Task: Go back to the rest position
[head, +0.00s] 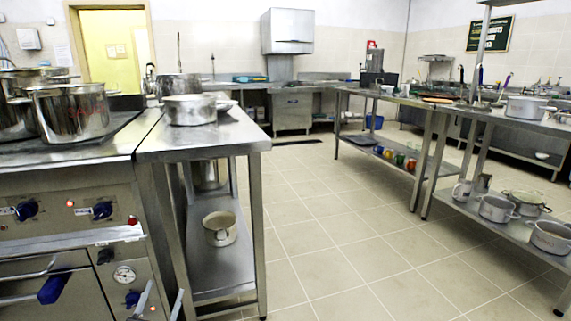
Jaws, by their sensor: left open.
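My left gripper (162,292) shows at the bottom edge, in front of the stove's right side and the leg of the steel side table (245,140). Its two grey fingers are apart, with nothing visible between them. Most of the left arm is out of the picture. My right gripper is not in view. A large shiny stockpot (72,112) stands on the stove (60,205) at the left, apart from my gripper. A grey pot (190,109) stands on the side table.
A light pot (220,229) sits on the side table's lower shelf. At the right, a long steel table (480,113) has several pots on its lower shelf (500,216). The tiled floor (345,225) between the tables is clear. A yellow door (111,53) is at the back.

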